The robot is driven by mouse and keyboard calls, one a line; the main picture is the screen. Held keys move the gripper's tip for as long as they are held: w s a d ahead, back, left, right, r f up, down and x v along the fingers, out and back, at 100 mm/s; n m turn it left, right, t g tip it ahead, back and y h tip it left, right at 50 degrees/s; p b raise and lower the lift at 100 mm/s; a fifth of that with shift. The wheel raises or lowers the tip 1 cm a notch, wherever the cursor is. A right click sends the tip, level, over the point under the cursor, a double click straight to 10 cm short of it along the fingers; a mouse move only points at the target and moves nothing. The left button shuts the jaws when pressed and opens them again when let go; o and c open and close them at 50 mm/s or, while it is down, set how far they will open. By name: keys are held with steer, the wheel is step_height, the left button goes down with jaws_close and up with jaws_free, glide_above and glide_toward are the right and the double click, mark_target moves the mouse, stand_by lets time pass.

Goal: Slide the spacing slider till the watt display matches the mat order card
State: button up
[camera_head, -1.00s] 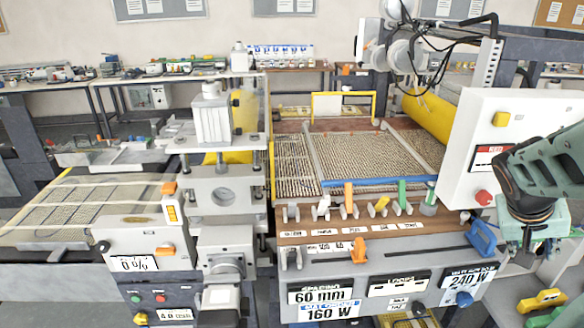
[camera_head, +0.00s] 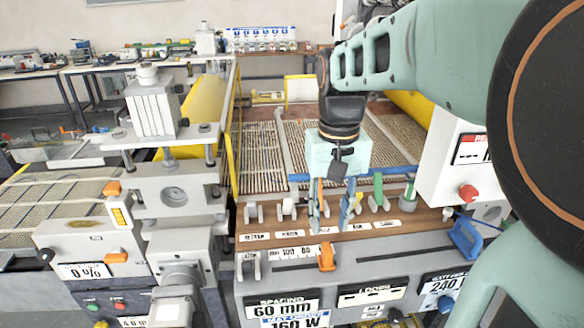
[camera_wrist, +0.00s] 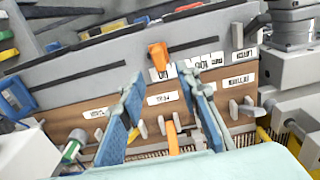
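The orange spacing slider (camera_head: 327,257) stands up from the slot on the grey front panel; it also shows in the wrist view (camera_wrist: 158,57). My gripper (camera_head: 328,222) is open and empty, with its blue fingers pointing down just behind and above the slider. In the wrist view my gripper (camera_wrist: 158,80) has its fingertips spread either side of the slider's line, apart from it. The spacing display (camera_head: 282,308) reads 60 mm. The mat order card (camera_head: 300,321) below it reads 160 W. The watt display (camera_head: 441,286) reads 240, its right end cut off.
A row of clamps and coloured levers lies behind my fingers; an orange lever (camera_wrist: 173,138) shows between them in the wrist view. A blue handle (camera_head: 466,239) stands right of the slot. The slot right of the slider is clear.

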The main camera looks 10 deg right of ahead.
mark_target(328, 248)
step_height(328, 248, down, 10)
steer(key=shift+d+r, duration=0.1)
steer(key=shift+r, duration=0.15)
jaws_close()
stand_by(0.4)
